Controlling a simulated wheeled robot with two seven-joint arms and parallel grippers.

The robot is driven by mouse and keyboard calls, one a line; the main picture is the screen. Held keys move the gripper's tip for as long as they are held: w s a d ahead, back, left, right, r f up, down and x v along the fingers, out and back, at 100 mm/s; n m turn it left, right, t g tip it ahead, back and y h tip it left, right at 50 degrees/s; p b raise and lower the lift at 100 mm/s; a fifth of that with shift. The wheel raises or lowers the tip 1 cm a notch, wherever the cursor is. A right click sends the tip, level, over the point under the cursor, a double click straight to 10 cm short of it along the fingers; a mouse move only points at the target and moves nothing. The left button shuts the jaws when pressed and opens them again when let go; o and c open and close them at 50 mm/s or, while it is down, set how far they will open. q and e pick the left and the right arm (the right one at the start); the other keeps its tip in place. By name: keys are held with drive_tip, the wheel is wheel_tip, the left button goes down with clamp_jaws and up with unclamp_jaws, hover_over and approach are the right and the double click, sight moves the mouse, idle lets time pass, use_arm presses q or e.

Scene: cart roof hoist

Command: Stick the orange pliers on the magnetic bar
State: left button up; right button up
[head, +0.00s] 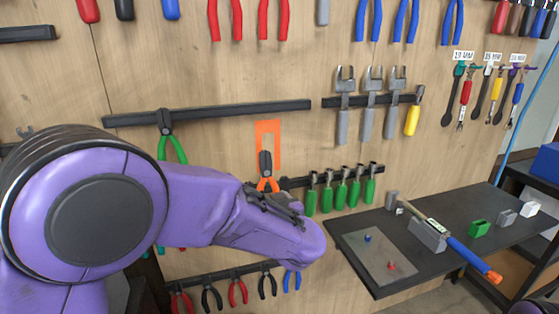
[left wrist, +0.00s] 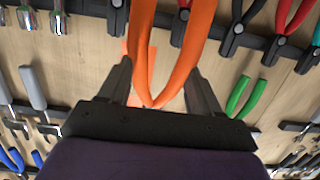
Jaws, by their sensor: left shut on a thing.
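The orange pliers (head: 268,185) have a black head and orange handles. They stand upright, head up, in front of the pegboard's lower middle. In the left wrist view their orange handles (left wrist: 190,45) run between the dark fingers of my left gripper (left wrist: 160,88), which is shut on them. In the head view the purple wrist hides most of the fingers. A black magnetic bar (head: 330,178) with green-handled drivers runs just right of the pliers. An orange outline (head: 268,127) is on the board behind and above the pliers' head. I cannot tell whether the head touches a bar.
Green pliers (head: 172,148) hang from an upper bar (head: 230,112) to the left. Red and black pliers (head: 225,293) hang below. A dark shelf (head: 450,215) with small parts stands at right.

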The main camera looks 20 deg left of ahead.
use_arm(q)
drive_tip(key=t+y, duration=0.1)
drive_tip(key=t, duration=0.1)
approach(265, 159)
drive_tip(key=w+a, duration=0.1)
drive_tip(key=w, duration=0.4)
drive_tip(key=p+x, duration=0.3)
drive_tip(key=x, duration=0.8)
drive_tip(key=shift+p, duration=0.4)
use_arm(e)
wheel_tip(265, 159, up, 5)
drive_tip(key=shift+s+f, duration=0.15)
drive_tip(key=shift+f, duration=0.05)
use_arm(q)
drive_tip(key=shift+w+a+r, duration=0.1)
drive_tip(key=shift+w+a, duration=0.35)
drive_tip(key=shift+w, duration=0.05)
use_arm(e)
drive_tip(key=shift+r, duration=0.25)
use_arm(q)
drive_tip(key=o, duration=1.3)
